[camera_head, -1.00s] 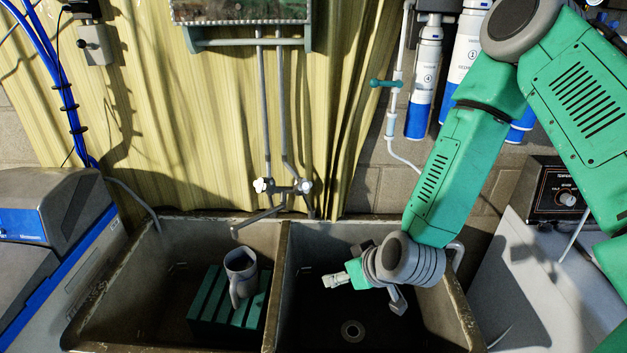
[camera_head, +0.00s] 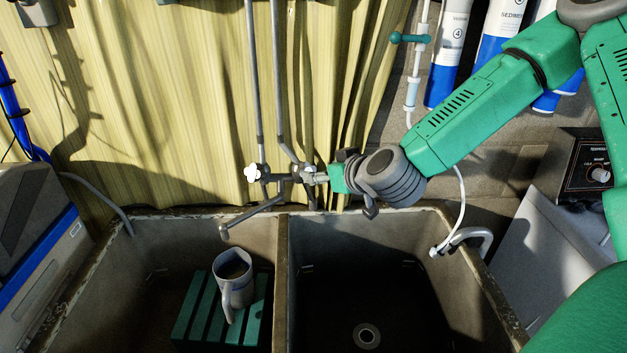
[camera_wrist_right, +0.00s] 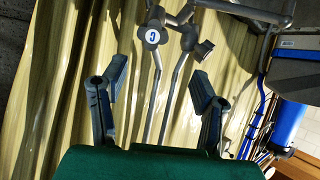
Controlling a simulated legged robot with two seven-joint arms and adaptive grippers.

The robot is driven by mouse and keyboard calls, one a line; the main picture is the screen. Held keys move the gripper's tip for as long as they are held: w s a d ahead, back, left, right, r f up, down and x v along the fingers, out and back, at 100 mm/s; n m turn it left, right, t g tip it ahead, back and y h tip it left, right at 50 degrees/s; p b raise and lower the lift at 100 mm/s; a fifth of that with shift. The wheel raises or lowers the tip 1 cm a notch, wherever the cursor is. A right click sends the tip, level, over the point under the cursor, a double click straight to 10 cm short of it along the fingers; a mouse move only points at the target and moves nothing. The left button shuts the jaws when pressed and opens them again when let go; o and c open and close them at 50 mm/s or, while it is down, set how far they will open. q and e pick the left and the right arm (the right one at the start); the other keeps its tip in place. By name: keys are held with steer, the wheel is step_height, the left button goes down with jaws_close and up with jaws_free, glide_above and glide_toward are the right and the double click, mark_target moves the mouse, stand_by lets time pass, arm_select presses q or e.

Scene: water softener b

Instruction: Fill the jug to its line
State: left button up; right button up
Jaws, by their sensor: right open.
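A grey jug (camera_head: 233,282) with a handle stands upright on a green slatted stand (camera_head: 192,310) in the left basin. Its inside looks dark, and I cannot make out a line or a water level. The wall tap (camera_head: 282,174) has a white handle (camera_head: 252,173) at its left, and its spout (camera_head: 250,217) reaches over the left basin. No stream shows. My right gripper (camera_head: 318,178) is at the tap's right end, hiding part of it. In the wrist view it is open and empty (camera_wrist_right: 160,88), with a tap handle (camera_wrist_right: 153,37) marked with a blue C beyond the fingertips.
The right basin (camera_head: 345,262) is empty, with a drain (camera_head: 367,336). A divider (camera_head: 281,275) separates the basins. Filter cartridges (camera_head: 448,60) and a small green-handled valve (camera_head: 408,38) are on the wall at right. A control box (camera_head: 590,170) stands further right.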

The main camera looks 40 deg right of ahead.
mark_target(310, 169)
steer(key=b+x, duration=0.2)
steer(key=x, duration=0.1)
steer(key=b+x, duration=0.1)
steer(key=x, duration=0.2)
steer(key=f+b+x, duration=0.1)
steer(key=b+x, duration=0.1)
steer(key=x, duration=0.1)
steer(key=shift+s+d+b, duration=0.15)
steer(key=shift+d+b, duration=0.15)
steer(key=shift+w+f+b, duration=0.15)
steer(key=shift+w+b, duration=0.15)
steer(key=shift+w, duration=0.2)
steer(key=shift+c, duration=0.7)
steer(key=shift+d, duration=0.2)
steer(key=c, duration=0.5)
steer(key=shift+d+f, duration=0.1)
steer(key=shift+d, duration=0.4)
arm_select(q)
step_height(310, 169, down, 7)
steer(key=shift+w+d+r, duration=0.2)
steer(key=shift+w+d, duration=0.15)
steer(key=shift+d, duration=0.05)
arm_select(e)
steer(key=shift+a, duration=0.35)
